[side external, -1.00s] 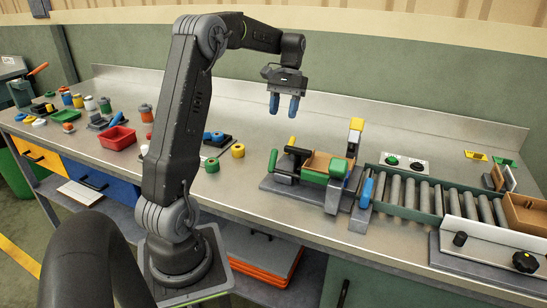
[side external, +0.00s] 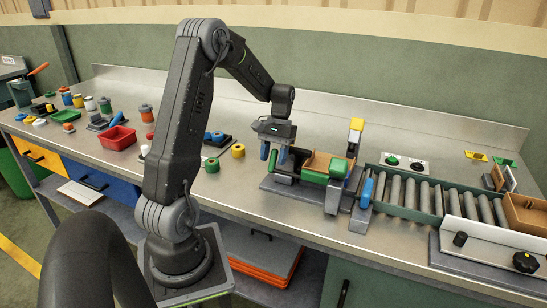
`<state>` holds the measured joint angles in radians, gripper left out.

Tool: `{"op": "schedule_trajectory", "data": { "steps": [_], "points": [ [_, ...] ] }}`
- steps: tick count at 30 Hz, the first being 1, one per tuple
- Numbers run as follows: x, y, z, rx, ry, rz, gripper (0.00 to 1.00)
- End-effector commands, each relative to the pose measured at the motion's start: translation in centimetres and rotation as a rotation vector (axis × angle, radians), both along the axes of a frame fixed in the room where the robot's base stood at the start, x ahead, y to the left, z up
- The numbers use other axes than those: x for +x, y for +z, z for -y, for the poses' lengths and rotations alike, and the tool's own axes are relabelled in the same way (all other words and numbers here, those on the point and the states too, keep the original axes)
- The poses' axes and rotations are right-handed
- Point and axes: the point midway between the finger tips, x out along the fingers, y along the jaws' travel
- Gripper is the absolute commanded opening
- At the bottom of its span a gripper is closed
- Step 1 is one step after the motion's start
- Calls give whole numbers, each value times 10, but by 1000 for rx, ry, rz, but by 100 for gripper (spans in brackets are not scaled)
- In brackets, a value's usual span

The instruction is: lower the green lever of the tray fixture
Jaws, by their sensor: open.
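The tray fixture (side external: 270,186) is a grey base at mid-bench carrying a brown wooden tray (side external: 319,160). At its left end a green upright lever part (side external: 273,161) shows between my fingers, with a dark bar (side external: 286,178) beside it. A green cylinder (side external: 338,169) and a green bar (side external: 314,177) are at its front right. Contact cannot be told, and my gripper hides some of the fixture's left back.
A roller conveyor (side external: 408,190) adjoins the fixture on the right, with a blue-tipped stop (side external: 366,192) at its entry. A yellow-topped post (side external: 355,136) stands behind the tray. A yellow cylinder (side external: 238,151) stands to the left. The bench front is clear.

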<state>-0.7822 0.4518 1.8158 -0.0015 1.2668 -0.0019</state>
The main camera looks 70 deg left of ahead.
Motion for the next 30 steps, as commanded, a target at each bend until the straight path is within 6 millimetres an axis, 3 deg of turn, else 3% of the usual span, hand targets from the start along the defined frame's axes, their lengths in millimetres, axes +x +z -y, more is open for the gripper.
{"op": "schedule_trajectory", "data": {
  "steps": [11, 25, 30],
  "points": [
    [-1, -5, 1, 1, 0, 1, 47],
    [-1, -5, 1, 1, 0, 1, 2],
    [-2, -5, 2, 4, 0, 4, 0]
  ]
}}
